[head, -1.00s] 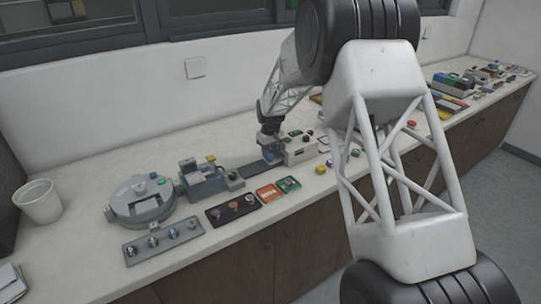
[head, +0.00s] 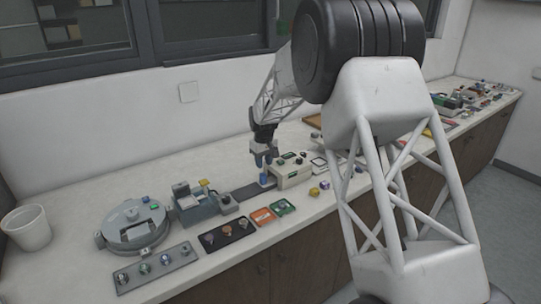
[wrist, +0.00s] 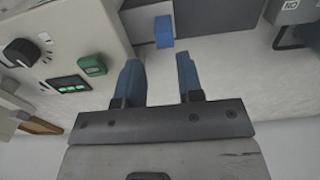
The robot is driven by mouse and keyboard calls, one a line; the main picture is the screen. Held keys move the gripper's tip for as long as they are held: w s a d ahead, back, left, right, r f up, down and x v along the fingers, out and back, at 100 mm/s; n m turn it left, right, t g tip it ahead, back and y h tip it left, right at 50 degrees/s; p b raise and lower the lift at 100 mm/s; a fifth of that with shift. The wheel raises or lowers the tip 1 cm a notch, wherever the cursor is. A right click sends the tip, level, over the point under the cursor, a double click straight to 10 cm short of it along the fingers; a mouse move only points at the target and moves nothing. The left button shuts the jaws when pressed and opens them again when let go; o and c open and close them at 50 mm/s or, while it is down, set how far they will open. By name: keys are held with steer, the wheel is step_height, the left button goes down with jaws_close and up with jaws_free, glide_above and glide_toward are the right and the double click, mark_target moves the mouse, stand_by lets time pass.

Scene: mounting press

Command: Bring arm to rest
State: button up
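My gripper (head: 263,160) is above the counter, beside the left end of a beige control box (head: 291,172). In the wrist view my gripper (wrist: 158,82) shows two blue fingers, spread apart with nothing between them. A small blue block (wrist: 164,32) lies beyond the fingertips, at the edge of a dark strip (wrist: 202,18), apart from the fingers. The control box in the wrist view (wrist: 60,40) has a black knob, a green button and a small lit display.
A round grey machine (head: 133,226) and a grey press-like unit (head: 195,203) stand to the left. A grey tray (head: 155,266), a black tray (head: 228,235), and orange (head: 262,216) and green (head: 282,207) cards lie near the front edge. A white bin (head: 27,228) stands far left.

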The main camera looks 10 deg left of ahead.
steer(key=shift+s+d+r, duration=0.2)
steer(key=shift+d+r, duration=0.2)
steer(key=s+d+r+m+t, duration=0.1)
steer(key=s+d+r+m, duration=0.1)
steer(key=s+d+r, duration=0.85)
steer(key=s+d+r+m, duration=0.3)
steer(key=s+d+r, duration=0.5)
steer(key=s+d, duration=0.55)
steer(key=s+d+f+m, duration=0.1)
steer(key=s+d, duration=0.3)
steer(key=s, duration=0.6)
steer(key=s+d+m+t, duration=0.1)
steer(key=s+d, duration=0.4)
steer(key=s, duration=0.6)
steer(key=s+d+f+m, duration=0.1)
steer(key=s+d, duration=0.3)
steer(key=s, duration=0.7)
steer(key=shift+d+f+m+t, duration=0.2)
steer(key=shift+f+m+t, duration=0.15)
steer(key=shift+m, duration=0.25)
